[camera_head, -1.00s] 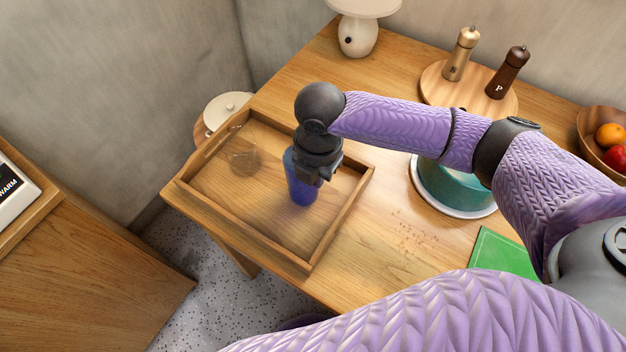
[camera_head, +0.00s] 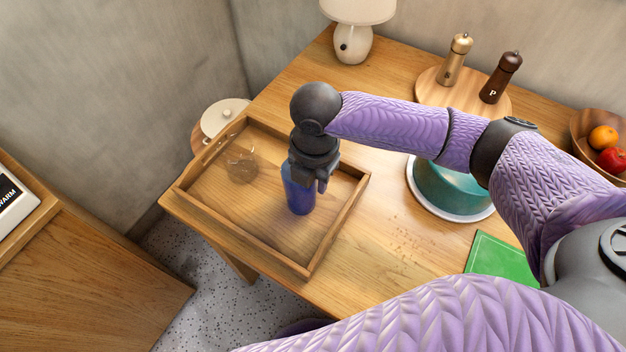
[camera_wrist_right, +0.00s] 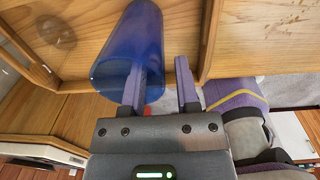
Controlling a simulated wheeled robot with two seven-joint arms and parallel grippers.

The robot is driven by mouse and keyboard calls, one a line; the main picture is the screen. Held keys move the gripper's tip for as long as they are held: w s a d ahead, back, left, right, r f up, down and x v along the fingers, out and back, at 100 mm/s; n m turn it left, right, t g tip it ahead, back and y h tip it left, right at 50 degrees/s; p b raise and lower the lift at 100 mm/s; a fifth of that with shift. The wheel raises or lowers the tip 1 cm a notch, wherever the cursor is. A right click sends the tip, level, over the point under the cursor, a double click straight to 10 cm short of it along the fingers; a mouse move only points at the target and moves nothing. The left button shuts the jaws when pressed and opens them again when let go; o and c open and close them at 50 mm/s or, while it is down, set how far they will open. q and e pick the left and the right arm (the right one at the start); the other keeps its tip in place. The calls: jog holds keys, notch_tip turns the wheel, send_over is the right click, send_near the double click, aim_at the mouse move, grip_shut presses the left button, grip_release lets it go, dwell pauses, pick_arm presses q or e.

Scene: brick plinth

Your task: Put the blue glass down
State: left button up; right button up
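The blue glass (camera_head: 300,197) stands upright in the right part of the wooden tray (camera_head: 333,235), its top partly hidden by my right gripper (camera_head: 322,184). In the right wrist view, the blue glass (camera_wrist_right: 128,45) shows with its rim towards the camera. My right gripper (camera_wrist_right: 165,66) is open there. One finger overlaps the glass at its rim, and the other is outside, with a visible gap beside the glass wall. I cannot tell whether the first finger is inside the glass. My left gripper is not in view.
A clear glass (camera_head: 241,166) stands in the tray's left part. Right of the tray are a teal pot-like object (camera_head: 450,188), a green mat (camera_head: 502,259), two mills (camera_head: 455,60) on a round board and a fruit bowl (camera_head: 585,135). A lamp (camera_head: 354,38) stands at the back.

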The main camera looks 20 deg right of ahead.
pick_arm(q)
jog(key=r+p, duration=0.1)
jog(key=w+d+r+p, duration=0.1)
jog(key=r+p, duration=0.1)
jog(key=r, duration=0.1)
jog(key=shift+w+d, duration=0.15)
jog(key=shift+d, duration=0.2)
pick_arm(e)
notch_tip(320, 180, up, 9)
jog(key=shift+r, duration=0.2)
